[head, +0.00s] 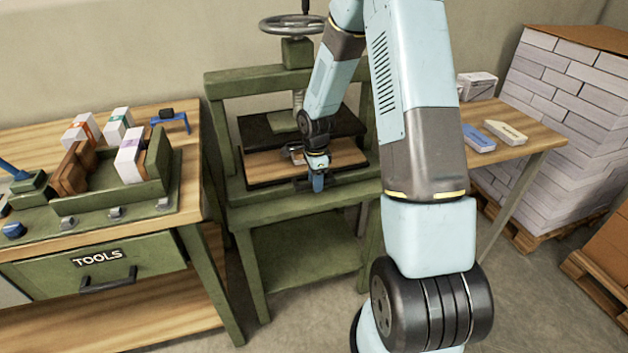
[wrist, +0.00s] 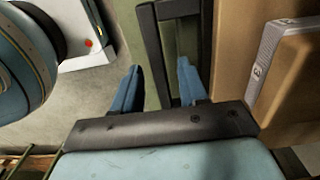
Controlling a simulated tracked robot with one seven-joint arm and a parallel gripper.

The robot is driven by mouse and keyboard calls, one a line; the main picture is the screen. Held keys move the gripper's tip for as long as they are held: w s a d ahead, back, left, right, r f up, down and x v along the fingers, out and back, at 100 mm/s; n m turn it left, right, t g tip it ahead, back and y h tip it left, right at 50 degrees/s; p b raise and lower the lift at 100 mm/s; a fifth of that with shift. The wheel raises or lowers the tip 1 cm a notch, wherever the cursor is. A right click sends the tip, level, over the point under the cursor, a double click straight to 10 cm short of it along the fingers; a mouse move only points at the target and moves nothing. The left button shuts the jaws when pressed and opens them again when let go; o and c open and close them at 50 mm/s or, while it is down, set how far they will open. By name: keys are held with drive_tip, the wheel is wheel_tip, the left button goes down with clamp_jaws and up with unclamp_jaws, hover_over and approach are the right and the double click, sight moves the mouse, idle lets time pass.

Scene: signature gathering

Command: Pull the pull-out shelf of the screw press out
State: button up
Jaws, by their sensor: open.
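The green screw press (head: 222,130) stands mid-view, with its wheel at the top. Its pull-out shelf (head: 265,166), a wooden board with a dark edge, lies below a black plate. In the wrist view the shelf (wrist: 225,70) is at the right. A dark bar handle (wrist: 154,55) sits along its front edge. My gripper (head: 318,183) is at the shelf's front, over the handle. In the wrist view my gripper (wrist: 159,66) is open, with a blue finger on each side of the handle's long bar, apparently clear of it. The arm hides part of the press.
A tool bench (head: 150,240) with a green tray (head: 110,190) stands at the left. A small wooden table (head: 535,138) and a pallet of stacked paper (head: 555,110) are at the right. Bare floor (head: 300,325) lies before the press.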

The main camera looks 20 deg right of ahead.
drive_tip(key=shift+c, duration=0.4)
clamp_jaws()
